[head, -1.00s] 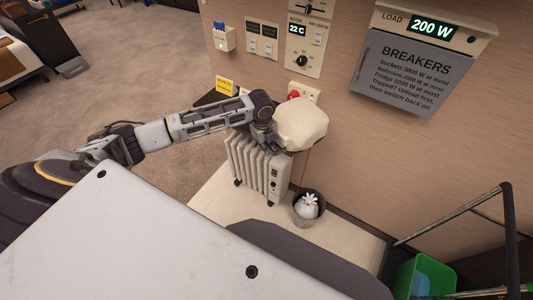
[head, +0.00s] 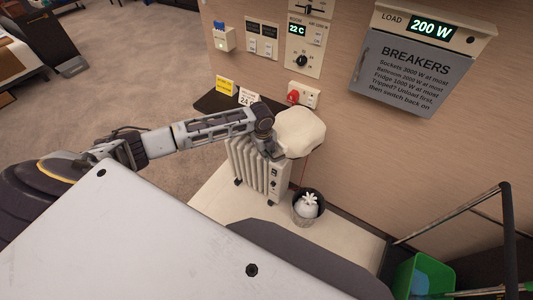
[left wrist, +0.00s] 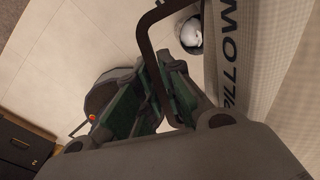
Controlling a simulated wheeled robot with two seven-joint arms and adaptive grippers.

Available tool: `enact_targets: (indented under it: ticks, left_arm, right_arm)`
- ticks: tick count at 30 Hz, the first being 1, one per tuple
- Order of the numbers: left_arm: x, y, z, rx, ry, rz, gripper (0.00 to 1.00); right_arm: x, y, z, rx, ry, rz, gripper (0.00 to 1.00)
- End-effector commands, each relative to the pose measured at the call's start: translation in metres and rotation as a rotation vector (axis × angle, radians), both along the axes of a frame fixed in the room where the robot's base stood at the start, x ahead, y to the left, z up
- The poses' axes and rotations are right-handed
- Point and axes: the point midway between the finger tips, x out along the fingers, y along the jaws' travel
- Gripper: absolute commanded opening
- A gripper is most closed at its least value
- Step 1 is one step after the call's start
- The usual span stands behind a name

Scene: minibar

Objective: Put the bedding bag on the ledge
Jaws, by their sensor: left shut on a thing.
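The bedding bag (head: 302,130) is cream and puffy and hangs above the heater, near the wall. In the left wrist view its pale side (left wrist: 292,70) with dark lettering fills the right. My left gripper (head: 272,150) is at the bag's left side. In the left wrist view its fingers (left wrist: 165,108) are closed around the bag's dark strap handle (left wrist: 144,45). A dark ledge (head: 212,103) runs along the wall behind my left arm, left of the bag; part of it is hidden by the arm. My right gripper is not in view.
A white oil heater (head: 250,172) stands below the bag, with a bin (head: 307,208) holding a white thing beside it. A green crate (head: 420,272) is lower right.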

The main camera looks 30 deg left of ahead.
Motion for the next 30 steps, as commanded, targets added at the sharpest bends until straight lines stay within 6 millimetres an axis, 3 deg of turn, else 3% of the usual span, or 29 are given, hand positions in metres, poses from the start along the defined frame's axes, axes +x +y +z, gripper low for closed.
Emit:
enact_targets:
  ticks: [16,17,22,30]
  left_arm:
    - [0.0015,-0.0004,-0.0033,-0.001,-0.005,-0.001,0.00]
    - [0.0002,0.0000,-0.0046,0.000,-0.001,-0.001,0.11]
    - [0.0002,0.0000,-0.0046,0.000,-0.001,-0.001,0.31]
    - [0.0002,0.0001,-0.0045,0.001,-0.001,-0.001,0.31]
  right_arm:
    - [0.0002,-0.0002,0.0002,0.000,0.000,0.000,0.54]
    - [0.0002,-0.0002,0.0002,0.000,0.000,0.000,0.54]
    - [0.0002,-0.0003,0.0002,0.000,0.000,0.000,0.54]
    - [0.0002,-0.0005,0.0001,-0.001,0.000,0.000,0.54]
